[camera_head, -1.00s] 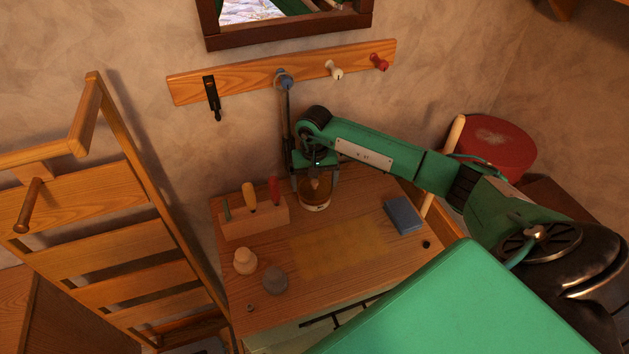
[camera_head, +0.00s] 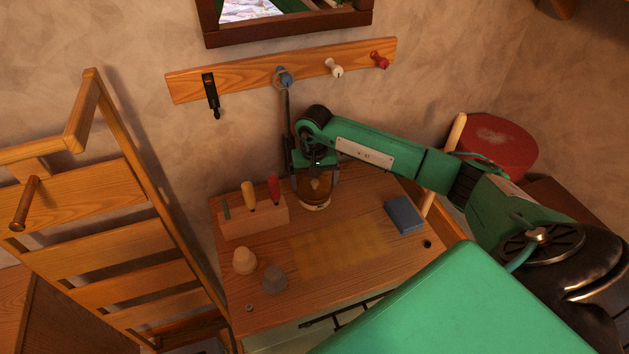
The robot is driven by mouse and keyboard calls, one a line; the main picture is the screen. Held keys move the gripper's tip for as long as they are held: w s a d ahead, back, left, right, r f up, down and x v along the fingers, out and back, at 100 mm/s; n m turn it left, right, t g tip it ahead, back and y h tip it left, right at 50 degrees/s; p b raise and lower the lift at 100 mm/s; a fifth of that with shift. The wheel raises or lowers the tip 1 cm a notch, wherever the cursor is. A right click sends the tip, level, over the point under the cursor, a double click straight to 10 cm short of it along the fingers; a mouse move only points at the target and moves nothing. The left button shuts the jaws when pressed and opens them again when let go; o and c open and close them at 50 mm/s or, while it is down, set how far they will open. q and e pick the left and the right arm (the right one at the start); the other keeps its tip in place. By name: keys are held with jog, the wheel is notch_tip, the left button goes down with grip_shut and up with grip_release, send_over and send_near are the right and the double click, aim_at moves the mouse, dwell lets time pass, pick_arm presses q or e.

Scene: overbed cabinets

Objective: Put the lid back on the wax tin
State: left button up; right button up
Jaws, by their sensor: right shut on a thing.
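The wax tin (camera_head: 315,206) is a round, low thing with a pale side, near the back of the small wooden bench top. My right gripper (camera_head: 316,184) points down directly over it, its fingers shut on a brownish piece at the top that looks like the lid (camera_head: 314,194). The lid lies over the tin; I cannot tell whether it rests fully on the rim or sits slightly above, as the fingers partly cover it. My left gripper is out of view.
A tool block (camera_head: 252,219) with coloured handles stands left of the tin. A beige knobbed piece (camera_head: 244,260) and a grey one (camera_head: 274,279) stand front left. A peg rail (camera_head: 245,75) hangs behind.

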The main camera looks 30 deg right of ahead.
jog(key=shift+b, duration=0.4)
dwell(0.3)
jog(key=o, duration=0.7)
jog(key=shift+r, duration=0.15)
jog(key=shift+r+p, duration=1.2)
jog(key=shift+r, duration=2.15)
jog(key=shift+c, duration=0.5)
grip_shut()
jog(key=shift+f, duration=0.2)
